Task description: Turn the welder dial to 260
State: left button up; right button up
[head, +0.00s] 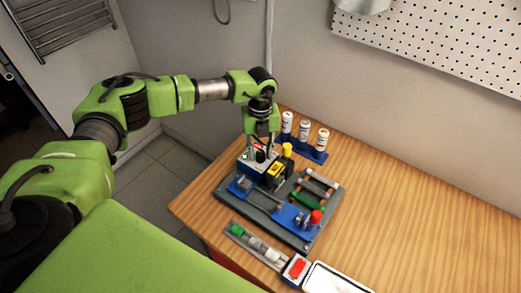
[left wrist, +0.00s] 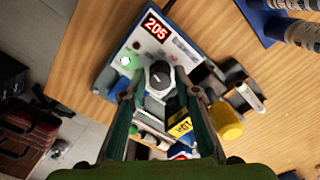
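The welder (head: 258,168) is a blue and white box at the back left of the grey fixture on the wooden table. In the left wrist view its white panel (left wrist: 126,82) has a red display (left wrist: 154,29) that seems to read 205, and a lit green button (left wrist: 125,60). The round dark dial (left wrist: 159,75) has a light mark. My left gripper (head: 262,150) points down over the welder. In the left wrist view its fingertips (left wrist: 158,90) are apart, one on each side of the dial; contact is not clear. My right gripper is not in view.
A yellow HOT sign (left wrist: 181,127) and a yellow cap (left wrist: 226,122) are close to the gripper. The grey fixture (head: 262,213) also carries blue clamps and a red knob (head: 316,216). Several bottles stand in a blue rack (head: 313,153). The table's right side (head: 420,220) is clear.

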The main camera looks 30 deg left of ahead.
pick_arm(q)
grip_shut()
jog(key=m+b, duration=0.3)
jog(key=shift+f, duration=0.2)
jog(key=m+b, duration=0.3)
jog(key=shift+m, duration=0.4)
jog(key=m+b, duration=0.4)
jog(key=shift+m, duration=0.3)
jog(key=m+b, duration=0.3)
jog(key=m, duration=0.1)
jog(key=shift+w+r, duration=0.1)
jog(key=shift+r, duration=0.15)
jog(key=shift+m, duration=0.3)
jog(key=o, duration=0.5)
grip_release()
